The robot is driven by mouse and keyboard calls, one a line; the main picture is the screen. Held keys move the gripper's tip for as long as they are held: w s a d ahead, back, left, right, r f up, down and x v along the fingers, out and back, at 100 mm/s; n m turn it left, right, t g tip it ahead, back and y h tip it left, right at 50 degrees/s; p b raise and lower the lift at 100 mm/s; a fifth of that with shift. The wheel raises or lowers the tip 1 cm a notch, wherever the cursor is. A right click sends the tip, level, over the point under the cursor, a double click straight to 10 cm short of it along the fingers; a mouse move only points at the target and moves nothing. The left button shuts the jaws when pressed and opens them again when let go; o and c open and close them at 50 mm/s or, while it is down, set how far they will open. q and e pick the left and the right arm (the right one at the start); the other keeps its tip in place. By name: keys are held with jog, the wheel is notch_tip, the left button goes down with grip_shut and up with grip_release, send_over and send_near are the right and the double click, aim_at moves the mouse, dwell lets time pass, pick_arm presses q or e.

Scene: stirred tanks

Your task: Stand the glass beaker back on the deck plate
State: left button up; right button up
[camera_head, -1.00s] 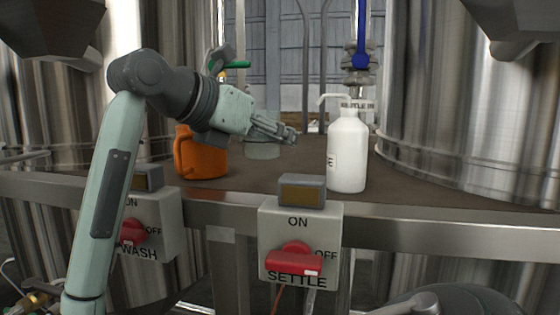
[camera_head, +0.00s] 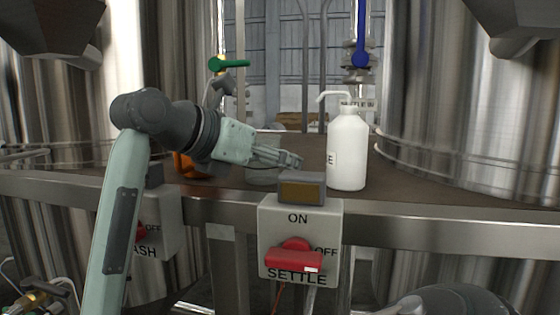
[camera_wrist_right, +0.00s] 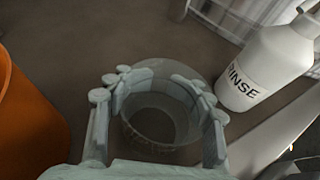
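The clear glass beaker (camera_head: 262,177) is low in the head view, partly hidden by a gripper and a switch box. In the right wrist view the beaker (camera_wrist_right: 160,125) lies between the two fingers of my right gripper (camera_wrist_right: 157,80), which press against its sides. The gripper in the head view (camera_head: 292,161), just over the beaker, matches this one by its surroundings. The beaker looks roughly upright; whether its base touches the brown deck plate (camera_head: 420,185) I cannot tell. I see no second gripper.
A white RINSE bottle (camera_head: 347,155) stands close on the right; it also shows in the wrist view (camera_wrist_right: 265,65). An orange jug (camera_wrist_right: 25,125) is close on the left, mostly hidden by the arm in the head view. The SETTLE switch box (camera_head: 300,240) stands in front.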

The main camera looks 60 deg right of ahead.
jog(key=shift+o, duration=1.2)
jog(key=shift+r+p, duration=0.25)
jog(key=shift+p, duration=0.05)
jog(key=v, duration=1.2)
jog(key=shift+f+b, duration=0.1)
jog(key=shift+b, duration=0.3)
